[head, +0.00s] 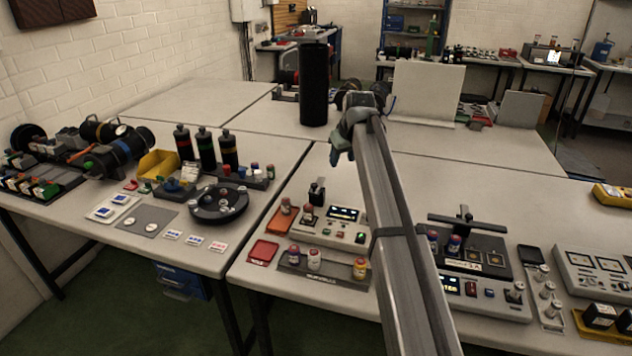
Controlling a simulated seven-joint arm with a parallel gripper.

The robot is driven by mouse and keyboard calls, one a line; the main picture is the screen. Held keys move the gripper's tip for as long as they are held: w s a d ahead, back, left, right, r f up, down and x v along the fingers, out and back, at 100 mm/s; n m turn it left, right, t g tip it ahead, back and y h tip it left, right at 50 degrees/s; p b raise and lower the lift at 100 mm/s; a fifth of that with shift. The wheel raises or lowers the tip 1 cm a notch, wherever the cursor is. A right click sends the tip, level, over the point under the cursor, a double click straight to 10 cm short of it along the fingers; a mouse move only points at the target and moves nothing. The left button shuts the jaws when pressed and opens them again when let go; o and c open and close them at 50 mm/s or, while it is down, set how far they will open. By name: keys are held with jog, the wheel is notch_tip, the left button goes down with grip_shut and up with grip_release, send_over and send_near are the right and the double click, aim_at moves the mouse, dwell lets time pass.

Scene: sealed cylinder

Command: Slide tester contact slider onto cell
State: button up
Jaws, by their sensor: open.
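A white tester (345,238) with a lit display and small buttons stands on the right-hand bench. A small black upright slider (317,190) shows at its back left. A cell (307,214) with a red-brown top stands on its left part. I cannot tell whether the slider touches the cell. A second unit (490,305) with a lit display stands right of my arm, with a black crossbar (466,222) behind it. My gripper (338,156) is above and behind the first tester, apart from it. Its fingertips are small here; it appears open and empty.
A holder (285,262) with several cells and a red tray (263,252) lie in front of the tester. An orange tray (281,221) with a cell is left of it. A tall black cylinder (314,85) stands behind. My arm hides the bench's middle.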

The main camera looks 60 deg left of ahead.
jog(key=s+a+r, duration=0.1)
jog(key=s+r, duration=0.1)
jog(key=s, duration=0.3)
jog(key=g, duration=0.1)
send_near(314, 184)
jog(key=x, duration=0.8)
jog(key=shift+c, duration=0.3)
jog(key=shift+r, duration=0.1)
grip_shut()
